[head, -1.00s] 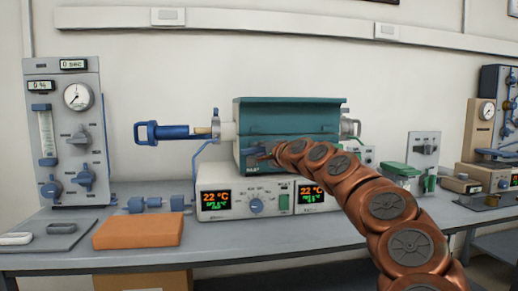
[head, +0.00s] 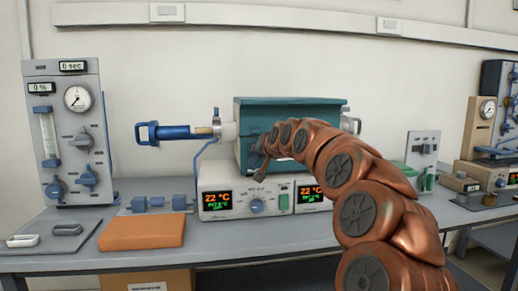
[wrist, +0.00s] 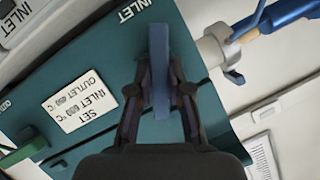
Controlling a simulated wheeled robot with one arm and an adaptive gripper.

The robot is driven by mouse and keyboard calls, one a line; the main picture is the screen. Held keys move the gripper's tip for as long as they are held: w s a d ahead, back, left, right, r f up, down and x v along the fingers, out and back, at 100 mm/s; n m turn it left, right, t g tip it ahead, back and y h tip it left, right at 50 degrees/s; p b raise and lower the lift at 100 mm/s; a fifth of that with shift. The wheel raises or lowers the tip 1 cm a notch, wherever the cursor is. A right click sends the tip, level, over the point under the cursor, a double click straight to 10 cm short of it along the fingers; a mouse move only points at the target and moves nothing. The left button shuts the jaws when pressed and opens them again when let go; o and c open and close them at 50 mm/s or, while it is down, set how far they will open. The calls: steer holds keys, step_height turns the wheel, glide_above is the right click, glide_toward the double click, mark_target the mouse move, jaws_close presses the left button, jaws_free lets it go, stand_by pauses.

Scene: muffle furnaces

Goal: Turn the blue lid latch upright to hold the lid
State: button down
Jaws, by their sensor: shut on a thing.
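The blue latch (wrist: 159,70) is a flat bar in the wrist view, in front of the teal furnace face (wrist: 95,65). My gripper (wrist: 160,95) is shut on it, one dark finger on each side. The bar looks tilted against the furnace's side edge. In the head view my gripper (head: 258,165) is at the lower left front of the teal furnace (head: 285,112). The latch is too small and covered to make out there. The lid is at the furnace top and looks down.
The blue-handled tube (head: 175,132) sticks out left of the furnace. The control box (head: 270,203) stands beneath it. A grey gas panel (head: 75,130) stands at the left. An orange block (head: 142,230) lies in front on the bench. My arm comes in from the right.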

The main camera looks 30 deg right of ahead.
steer(key=n+g+h+p, duration=0.1)
steer(key=n+h, duration=0.1)
steer(key=n, duration=0.1)
steer(key=shift+a+n, duration=0.1)
steer(key=shift+n, duration=0.2)
steer(key=shift+r, duration=0.1)
stand_by(0.4)
steer(key=c, duration=1.1)
jaws_free()
steer(key=shift+a+v, duration=0.2)
steer(key=shift+v, duration=5.75)
